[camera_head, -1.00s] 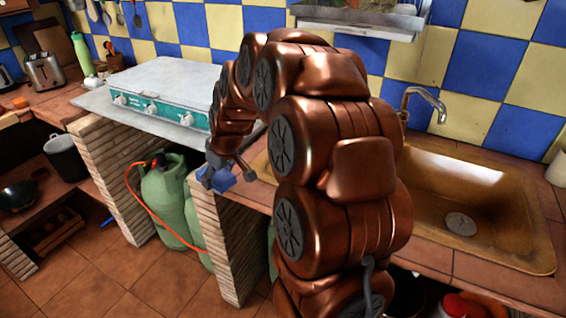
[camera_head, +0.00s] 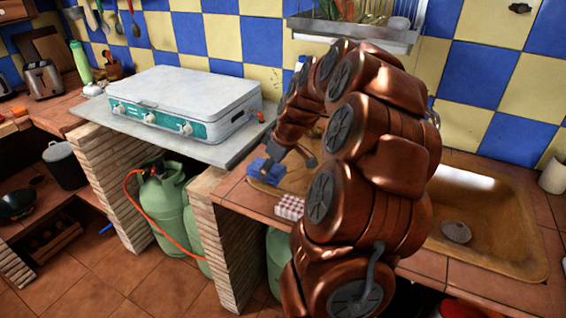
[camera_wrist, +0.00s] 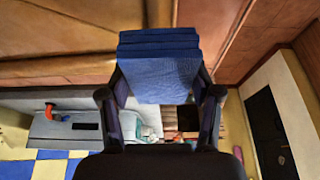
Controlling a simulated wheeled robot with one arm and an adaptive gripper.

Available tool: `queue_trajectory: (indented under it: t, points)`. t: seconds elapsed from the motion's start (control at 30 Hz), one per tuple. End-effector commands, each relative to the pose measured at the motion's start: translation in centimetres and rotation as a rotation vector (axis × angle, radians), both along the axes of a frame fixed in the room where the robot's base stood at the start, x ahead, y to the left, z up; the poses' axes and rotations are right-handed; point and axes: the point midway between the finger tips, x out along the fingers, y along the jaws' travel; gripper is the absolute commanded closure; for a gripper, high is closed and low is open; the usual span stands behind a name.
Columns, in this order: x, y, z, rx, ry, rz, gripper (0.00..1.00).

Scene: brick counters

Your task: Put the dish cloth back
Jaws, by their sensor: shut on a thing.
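The dish cloth (camera_head: 262,171) is blue and looks folded into a small layered block. My gripper (camera_head: 274,161) is shut on it, above the tiled counter left of my arm. In the wrist view the cloth (camera_wrist: 160,70) sits between the two dark fingers of my gripper (camera_wrist: 160,95) and sticks out beyond them. Whether the cloth touches the counter or the sink rim below cannot be told.
A red-and-white checkered item (camera_head: 290,207) lies on the counter near my arm. The basin sink (camera_head: 490,245) is to the right, partly hidden by my arm. A white stove (camera_head: 180,92) stands at left, with green gas bottles (camera_head: 165,208) below. A dish rack (camera_head: 355,33) hangs above.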

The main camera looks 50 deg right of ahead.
Motion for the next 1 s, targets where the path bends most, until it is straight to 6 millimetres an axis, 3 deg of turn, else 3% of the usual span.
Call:
queue_trajectory:
  t: [0.5, 0.77, 1.0]
  points:
    - [2.2, -7.2, -0.7, 0.001, 0.002, -0.001, 0.74]
    - [2.5, -8.1, -0.9, -0.001, 0.0, -0.001, 0.74]
    - [2.4, -8.0, -3.6, 0.005, 0.004, -0.001, 0.74]
